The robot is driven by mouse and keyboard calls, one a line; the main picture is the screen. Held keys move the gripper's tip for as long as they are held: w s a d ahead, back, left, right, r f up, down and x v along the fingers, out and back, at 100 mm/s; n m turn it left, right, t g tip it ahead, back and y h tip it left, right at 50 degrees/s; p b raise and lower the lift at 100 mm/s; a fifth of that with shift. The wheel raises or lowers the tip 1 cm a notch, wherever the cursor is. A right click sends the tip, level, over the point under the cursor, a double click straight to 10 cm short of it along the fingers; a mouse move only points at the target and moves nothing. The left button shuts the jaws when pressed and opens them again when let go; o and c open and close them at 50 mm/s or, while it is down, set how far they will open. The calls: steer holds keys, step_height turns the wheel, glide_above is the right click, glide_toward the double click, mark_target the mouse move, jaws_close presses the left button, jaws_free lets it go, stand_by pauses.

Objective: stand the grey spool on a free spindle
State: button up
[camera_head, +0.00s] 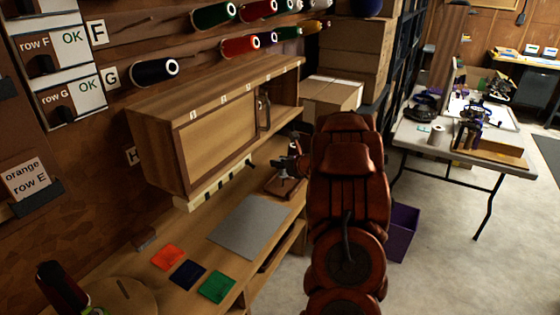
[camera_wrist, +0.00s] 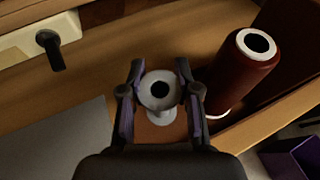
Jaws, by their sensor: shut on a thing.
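A pale grey spool (camera_wrist: 160,91) with a round flange and a dark centre hole is between the two fingers of my gripper (camera_wrist: 160,95) in the wrist view. The fingers are closed on its sides. Its lower part is partly hidden, and I cannot tell whether it touches the surface below. In the head view, my gripper (camera_head: 288,165) is low over the right end of the wooden bench. A cream strip (camera_head: 205,192) with several dark pegs runs under the cabinet; one bare dark peg (camera_wrist: 48,48) shows at upper left in the wrist view.
A dark red-brown spool (camera_wrist: 241,68) stands close to the right finger. A grey mat (camera_head: 247,228) and orange, blue and green squares lie on the bench (camera_head: 140,262). The wooden cabinet (camera_head: 215,140) overhangs the strip. A purple bin (camera_head: 402,232) stands on the floor.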

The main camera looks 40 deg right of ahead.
mark_target(284, 173)
steer(key=shift+f+b, duration=1.25)
steer(key=shift+f, duration=0.5)
steer(key=shift+s, duration=0.15)
steer(key=shift+f+b, duration=0.4)
steer(key=shift+b, duration=0.15)
steer(key=o, duration=0.8)
steer(key=shift+o, duration=0.2)
steer(key=v, duration=1.2)
